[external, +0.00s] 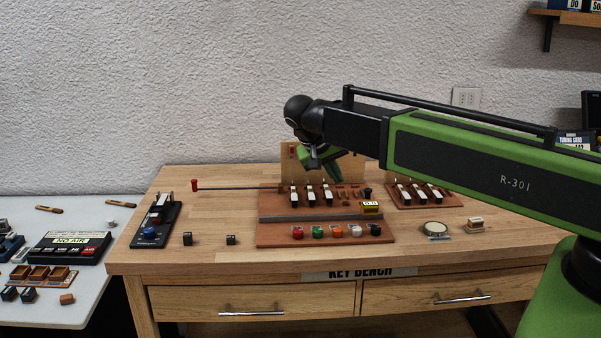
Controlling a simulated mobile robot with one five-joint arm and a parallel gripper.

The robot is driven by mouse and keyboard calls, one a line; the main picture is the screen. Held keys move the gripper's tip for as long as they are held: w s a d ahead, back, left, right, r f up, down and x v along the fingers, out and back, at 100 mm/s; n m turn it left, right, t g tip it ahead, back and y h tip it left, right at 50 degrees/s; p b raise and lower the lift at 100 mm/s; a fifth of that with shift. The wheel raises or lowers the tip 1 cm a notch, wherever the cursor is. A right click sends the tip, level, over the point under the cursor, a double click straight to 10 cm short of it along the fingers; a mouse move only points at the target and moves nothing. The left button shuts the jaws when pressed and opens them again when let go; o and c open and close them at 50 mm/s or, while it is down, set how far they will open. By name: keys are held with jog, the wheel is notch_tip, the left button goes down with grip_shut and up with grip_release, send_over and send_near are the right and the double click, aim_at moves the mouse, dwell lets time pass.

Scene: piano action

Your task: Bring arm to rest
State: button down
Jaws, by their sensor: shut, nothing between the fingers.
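My green and black arm reaches in from the right, raised over the wooden bench (210,262). My gripper (313,163) hangs at the end of the arm, above the back of the piano action board (265,240). It is shut and empty, though its fingers are small and partly hidden in this view. The board carries a row of black and white keys (310,194) and a row of coloured knobs (317,232).
A second key board (425,195) sits to the right, partly behind my arm. A round tin (435,228), small black cubes (187,238) and a black device (157,222) stand on the bench. A white side table (50,312) holds more parts. The bench's front left is mostly clear.

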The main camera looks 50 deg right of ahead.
jog(key=shift+p+v, duration=0.3)
jog(key=shift+v, duration=0.65)
jog(key=s+a+f+n+y, duration=0.2)
jog(key=s+a, duration=0.4)
jog(key=a, duration=0.3)
jog(key=s+a+f+n+y, duration=0.3)
jog(key=s+a+n+y, duration=0.2)
jog(key=a, duration=0.5)
jog(key=shift+s+n, duration=0.5)
jog(key=shift+n, duration=0.2)
jog(key=c, duration=2.2)
grip_release()
